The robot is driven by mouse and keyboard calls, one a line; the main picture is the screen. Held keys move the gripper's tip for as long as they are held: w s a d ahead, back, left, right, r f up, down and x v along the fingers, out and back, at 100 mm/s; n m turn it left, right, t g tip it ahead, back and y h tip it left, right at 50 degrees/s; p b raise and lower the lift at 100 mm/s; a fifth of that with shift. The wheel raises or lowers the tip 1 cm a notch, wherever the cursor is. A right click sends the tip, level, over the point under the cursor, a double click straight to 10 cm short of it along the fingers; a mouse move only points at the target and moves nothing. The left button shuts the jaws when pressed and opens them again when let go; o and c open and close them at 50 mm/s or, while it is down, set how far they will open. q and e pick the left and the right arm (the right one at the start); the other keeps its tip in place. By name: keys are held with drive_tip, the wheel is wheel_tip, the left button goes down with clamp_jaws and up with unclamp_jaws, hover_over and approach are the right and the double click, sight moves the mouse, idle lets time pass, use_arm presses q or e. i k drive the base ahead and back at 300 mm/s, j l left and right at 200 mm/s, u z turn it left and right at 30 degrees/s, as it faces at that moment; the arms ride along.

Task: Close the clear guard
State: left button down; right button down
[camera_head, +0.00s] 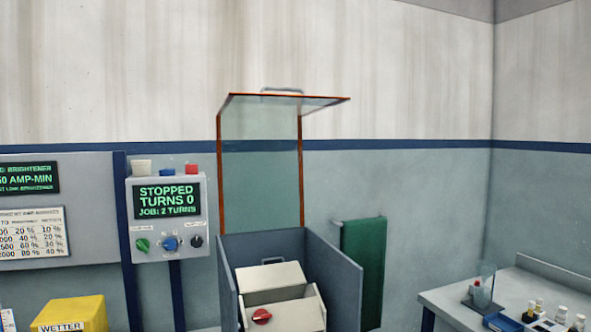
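The clear guard (260,180) is a transparent panel with orange-red edges. It stands raised, upright above a grey open-topped box, with a clear top flap (310,103) that juts out toward the right. A small grey handle (282,90) sits on the flap's upper edge. The grey box (338,270) below it is open and holds a beige unit (270,277) with a red knob (262,316). Neither of my grippers is in view.
A control box (168,217) left of the guard reads "STOPPED TURNS 0 JOB: 2 TURNS". A yellow container (75,312) is at the lower left. A green cloth (363,255) hangs right of the box. A bench (455,302) with bottles stands at the right.

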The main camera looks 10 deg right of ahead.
sight(271, 109)
drive_tip(key=i+l+u, duration=0.3)
drive_tip(key=i+l, duration=0.15)
drive_tip(key=l, duration=0.2)
drive_tip(key=i+l+u, duration=0.15)
drive_tip(key=l, duration=0.2)
drive_tip(key=i+l+u, duration=0.15)
drive_tip(key=l, duration=0.25)
drive_tip(key=i+l+u, duration=0.2)
drive_tip(key=l, duration=0.2)
